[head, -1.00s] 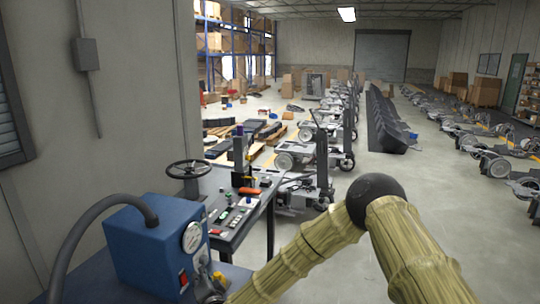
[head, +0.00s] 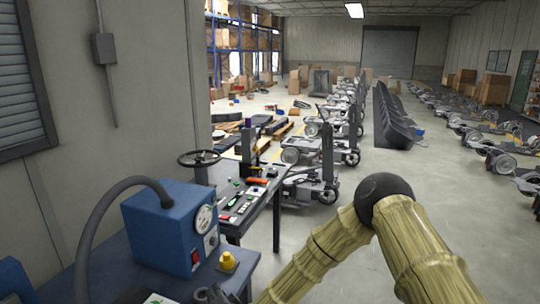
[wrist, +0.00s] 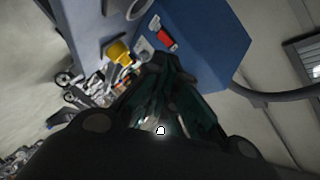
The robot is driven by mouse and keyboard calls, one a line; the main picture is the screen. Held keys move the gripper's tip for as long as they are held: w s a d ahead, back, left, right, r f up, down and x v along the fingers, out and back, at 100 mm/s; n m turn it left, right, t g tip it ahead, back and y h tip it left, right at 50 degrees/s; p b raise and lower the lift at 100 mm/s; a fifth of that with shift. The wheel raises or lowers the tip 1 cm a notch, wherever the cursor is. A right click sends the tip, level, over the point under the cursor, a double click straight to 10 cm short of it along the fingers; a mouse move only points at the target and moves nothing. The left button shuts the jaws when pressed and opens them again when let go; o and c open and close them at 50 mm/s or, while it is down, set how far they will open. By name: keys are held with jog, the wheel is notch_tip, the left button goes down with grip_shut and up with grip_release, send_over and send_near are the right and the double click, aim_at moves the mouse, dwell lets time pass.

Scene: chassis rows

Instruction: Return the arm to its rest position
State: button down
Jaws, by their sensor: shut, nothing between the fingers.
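My arm shows in the head view as two wood-textured links joined at a dark round elbow, at the lower right. Its far end runs down out of the picture beside the front table, so my gripper is not visible there. In the wrist view my gripper (wrist: 168,88) is dark, with its fingers together and nothing between them. It points toward a blue box (wrist: 200,35) with a red switch, and a yellow knob (wrist: 118,52) shows just left of the fingertips. How far the fingers are from these things I cannot tell.
The blue gauge box (head: 170,228) with a thick hose stands on the front table (head: 125,275) at left. A dark workbench (head: 262,205) with a handwheel (head: 199,158) stands behind it. Wheeled chassis (head: 312,185) stand in rows beyond. Open floor (head: 345,215) lies behind my elbow.

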jog(key=s+d+f+n+g+h+b, duration=0.4)
jog(key=s+d+f+g, duration=0.3)
jog(key=s+d+f, duration=1.35)
jog(key=s+d+f+n+g+h+b, duration=0.1)
jog(key=s+d+f+g+b, duration=0.1)
jog(key=s+d, duration=0.8)
jog(key=s+d+f+g+h+b, duration=0.2)
jog(key=s+d+f+g+b, duration=0.1)
jog(key=s+d, duration=0.7)
jog(key=s+f+g, duration=0.1)
jog(key=s+f, duration=0.1)
jog(key=s, duration=0.2)
jog(key=shift+s+f+n, duration=0.25)
jog(key=shift+f+n, duration=0.15)
